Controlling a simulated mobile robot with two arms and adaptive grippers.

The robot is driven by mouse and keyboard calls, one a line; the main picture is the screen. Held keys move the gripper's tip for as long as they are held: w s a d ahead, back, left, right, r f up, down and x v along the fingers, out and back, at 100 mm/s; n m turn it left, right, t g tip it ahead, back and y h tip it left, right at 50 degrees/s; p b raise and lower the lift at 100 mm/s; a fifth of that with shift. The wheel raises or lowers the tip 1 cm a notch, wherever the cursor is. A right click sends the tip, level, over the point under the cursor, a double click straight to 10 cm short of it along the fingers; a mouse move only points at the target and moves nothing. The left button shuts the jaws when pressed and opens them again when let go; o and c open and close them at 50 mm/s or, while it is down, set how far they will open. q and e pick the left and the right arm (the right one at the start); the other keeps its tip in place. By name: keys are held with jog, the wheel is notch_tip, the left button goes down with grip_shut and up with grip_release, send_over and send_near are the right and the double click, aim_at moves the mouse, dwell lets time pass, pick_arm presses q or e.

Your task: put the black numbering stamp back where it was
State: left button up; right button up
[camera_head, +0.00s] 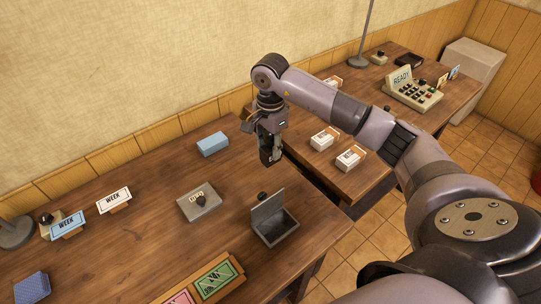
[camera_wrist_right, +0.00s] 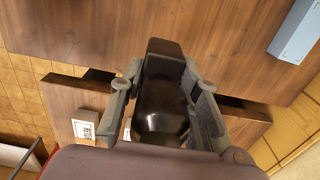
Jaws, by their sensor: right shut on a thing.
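The black numbering stamp (camera_wrist_right: 162,105) fills the space between the fingers of my right gripper (camera_wrist_right: 163,95) in the right wrist view. In the head view the right gripper (camera_head: 271,145) points down, shut on the stamp, whose dark block (camera_head: 266,157) shows at the fingertips. The gripper and stamp appear over the right end of the near desk (camera_head: 150,190), by the gap to the second table; their exact height is hard to tell. My left gripper is not in view.
A grey pad (camera_head: 199,203), blue box (camera_head: 212,144) and ticket tray (camera_head: 213,284) are nearby. White card boxes (camera_head: 324,138) stand on the second table.

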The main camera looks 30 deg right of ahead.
aim_at(270, 160)
notch_tip(270, 160, down, 4)
jog(key=shift+f+p, duration=0.15)
jog(key=shift+p, duration=0.4)
jog(key=shift+f, duration=0.35)
jog(key=shift+w, duration=0.1)
jog(key=shift+f, duration=0.2)
jog(key=o, duration=1.2)
jog(key=shift+c, duration=0.2)
